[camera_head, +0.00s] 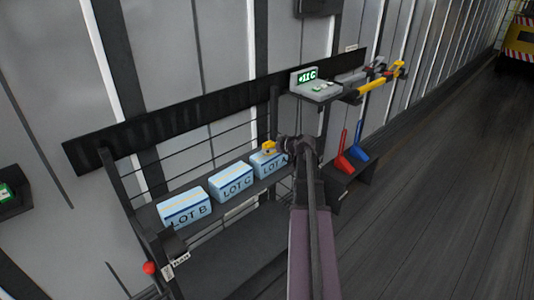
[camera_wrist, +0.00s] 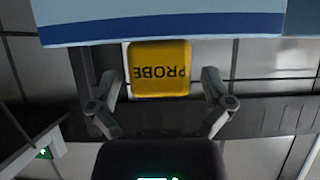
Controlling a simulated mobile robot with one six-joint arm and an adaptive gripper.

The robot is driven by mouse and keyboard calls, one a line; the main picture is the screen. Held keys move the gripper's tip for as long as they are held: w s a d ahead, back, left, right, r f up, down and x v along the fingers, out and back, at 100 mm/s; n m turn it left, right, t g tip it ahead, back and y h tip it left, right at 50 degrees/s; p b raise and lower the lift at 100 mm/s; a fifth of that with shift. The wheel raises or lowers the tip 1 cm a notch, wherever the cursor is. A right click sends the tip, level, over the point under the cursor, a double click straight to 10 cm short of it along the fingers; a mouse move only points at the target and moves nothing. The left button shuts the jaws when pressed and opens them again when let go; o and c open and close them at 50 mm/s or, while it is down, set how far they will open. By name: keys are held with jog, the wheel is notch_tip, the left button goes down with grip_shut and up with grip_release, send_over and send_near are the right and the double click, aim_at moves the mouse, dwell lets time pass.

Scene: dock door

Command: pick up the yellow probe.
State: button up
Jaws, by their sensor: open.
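The yellow probe (camera_wrist: 160,70) is a small block lettered PROBE, upside down in the wrist view, centred ahead of my open fingers. In the head view the yellow probe (camera_head: 269,147) shows at the front of my gripper (camera_head: 284,147), by the top of the LOT A box (camera_head: 271,165). My gripper (camera_wrist: 160,92) is open, with one finger on each side of the probe's near end. I cannot tell whether the fingers touch it. My arm and wrist hide part of the LOT A box in the head view.
The LOT C box (camera_head: 231,181) and LOT B box (camera_head: 184,208) stand to the left on the same shelf. A display unit (camera_head: 316,86) reading about +11C sits at the upper right. Red (camera_head: 344,160) and blue (camera_head: 359,146) tools stand below it. Open floor lies to the right.

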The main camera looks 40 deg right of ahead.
jog(key=shift+w+f, duration=0.3)
jog(key=shift+w, duration=0.3)
jog(key=c, duration=1.2)
jog(key=shift+r, duration=0.2)
notch_tip(320, 180, up, 3)
jog(key=p, duration=0.3)
jog(key=s+a, duration=0.1)
jog(key=s, duration=0.4)
jog(key=s+r+p, duration=0.1)
jog(key=s, duration=0.4)
jog(key=s+a, duration=0.1)
jog(key=s, duration=0.5)
jog(key=shift+a+r+p, duration=0.3)
jog(key=shift+p, duration=0.1)
